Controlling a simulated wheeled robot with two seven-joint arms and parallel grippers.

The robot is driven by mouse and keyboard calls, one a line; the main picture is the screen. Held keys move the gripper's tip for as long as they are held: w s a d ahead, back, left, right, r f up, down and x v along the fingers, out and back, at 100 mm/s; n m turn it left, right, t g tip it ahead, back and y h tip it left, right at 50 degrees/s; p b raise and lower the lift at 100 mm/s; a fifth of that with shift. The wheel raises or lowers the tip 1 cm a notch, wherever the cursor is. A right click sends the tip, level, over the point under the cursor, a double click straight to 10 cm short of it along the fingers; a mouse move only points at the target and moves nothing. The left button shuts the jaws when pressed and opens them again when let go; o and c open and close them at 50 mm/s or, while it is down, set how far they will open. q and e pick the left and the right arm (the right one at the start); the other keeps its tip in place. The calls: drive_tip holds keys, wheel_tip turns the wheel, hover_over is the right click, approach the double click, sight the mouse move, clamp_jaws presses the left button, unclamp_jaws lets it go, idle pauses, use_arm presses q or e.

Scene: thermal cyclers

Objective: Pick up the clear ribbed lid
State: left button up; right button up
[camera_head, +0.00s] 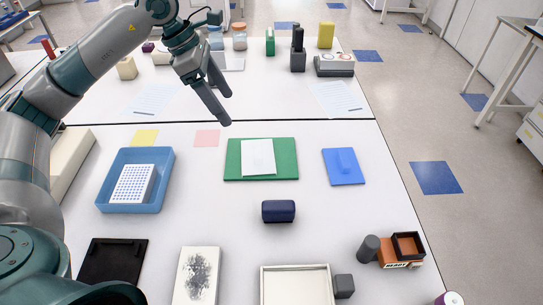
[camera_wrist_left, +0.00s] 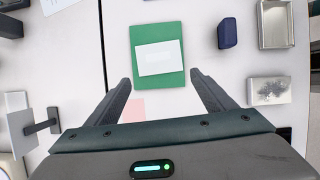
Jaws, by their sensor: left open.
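A pale, flat rectangular piece (camera_head: 258,156) lies on a green mat (camera_head: 289,172) in the middle of the table. It looks like the lid, but I cannot make out ribs. In the left wrist view the pale piece (camera_wrist_left: 158,57) lies on the green mat (camera_wrist_left: 158,29), beyond the fingertips. My left gripper (camera_head: 228,108) is open and empty, raised above the table toward the back left of the mat. It also shows in the left wrist view (camera_wrist_left: 161,78), with its fingers wide apart. My right gripper is not in view.
A blue tray (camera_head: 107,188) holding a white well plate (camera_head: 133,184) stands left of the mat. A blue pad (camera_head: 343,167) lies to the right, and a dark blue block (camera_head: 278,212) in front. Pink (camera_head: 207,138) and yellow (camera_head: 145,137) notes lie flat behind.

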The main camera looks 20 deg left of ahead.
use_arm(q)
drive_tip(key=p, duration=0.2)
approach(258, 154)
drive_tip(key=shift+w+a+f+p, duration=0.1)
drive_tip(key=shift+w+f+p, duration=0.55)
drive_tip(key=shift+f+p, duration=0.4)
drive_tip(key=shift+w+f, duration=0.15)
drive_tip(key=shift+f, duration=0.3)
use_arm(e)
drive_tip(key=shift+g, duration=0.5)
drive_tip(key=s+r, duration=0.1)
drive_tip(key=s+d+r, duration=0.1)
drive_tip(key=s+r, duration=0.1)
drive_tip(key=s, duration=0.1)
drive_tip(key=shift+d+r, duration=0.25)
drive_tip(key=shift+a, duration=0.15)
use_arm(q)
drive_tip(key=shift+f, duration=0.1)
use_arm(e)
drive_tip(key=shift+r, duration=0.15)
